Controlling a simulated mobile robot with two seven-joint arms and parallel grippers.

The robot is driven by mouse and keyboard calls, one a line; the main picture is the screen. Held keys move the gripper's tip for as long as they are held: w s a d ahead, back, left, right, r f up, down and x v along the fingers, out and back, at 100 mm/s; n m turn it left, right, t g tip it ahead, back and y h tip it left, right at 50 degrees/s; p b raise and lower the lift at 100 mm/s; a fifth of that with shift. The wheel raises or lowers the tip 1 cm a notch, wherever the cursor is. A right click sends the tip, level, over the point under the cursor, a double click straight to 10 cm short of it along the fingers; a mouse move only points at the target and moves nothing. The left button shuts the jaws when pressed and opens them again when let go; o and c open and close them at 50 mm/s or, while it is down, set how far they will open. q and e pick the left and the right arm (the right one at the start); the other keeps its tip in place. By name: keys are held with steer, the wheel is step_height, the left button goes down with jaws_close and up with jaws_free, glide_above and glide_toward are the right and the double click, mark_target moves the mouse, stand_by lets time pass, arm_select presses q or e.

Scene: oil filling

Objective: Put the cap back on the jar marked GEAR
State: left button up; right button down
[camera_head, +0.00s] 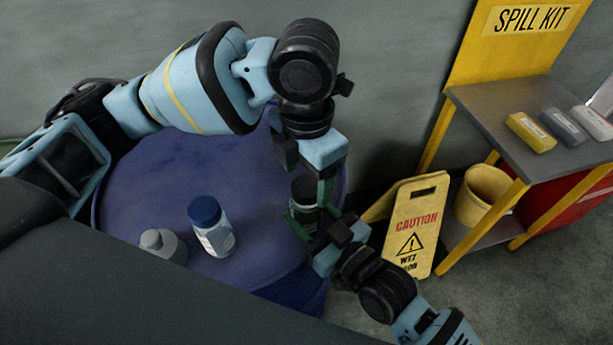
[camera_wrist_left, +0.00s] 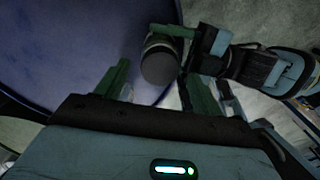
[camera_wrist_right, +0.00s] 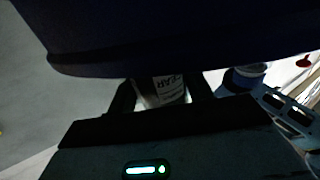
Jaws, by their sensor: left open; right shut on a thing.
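The jar marked GEAR (camera_wrist_right: 168,90) shows its label in the right wrist view. My right gripper (camera_head: 316,220) is shut on the jar at the right side of the blue drum top. A dark round cap (camera_wrist_left: 160,66) appears to be on the jar's top in the left wrist view; in the head view it is the dark top (camera_head: 304,188). I cannot tell how firmly it sits.
A yellow caution sign (camera_head: 415,220) and a spill kit shelf (camera_head: 490,105) stand at the right.

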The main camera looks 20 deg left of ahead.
mark_target(317, 223)
arm_select(q)
step_height(317, 223, up, 10)
steer(key=shift+r, duration=0.2)
arm_select(e)
steer(key=c, duration=0.5)
jaws_free()
steer(key=shift+d, duration=0.15)
steer(key=v, duration=0.7)
steer(key=shift+s+d+b, duration=0.2)
steer(key=shift+s+b, duration=0.05)
steer(key=shift+b, duration=0.05)
arm_select(q)
steer(key=shift+f, duration=0.65)
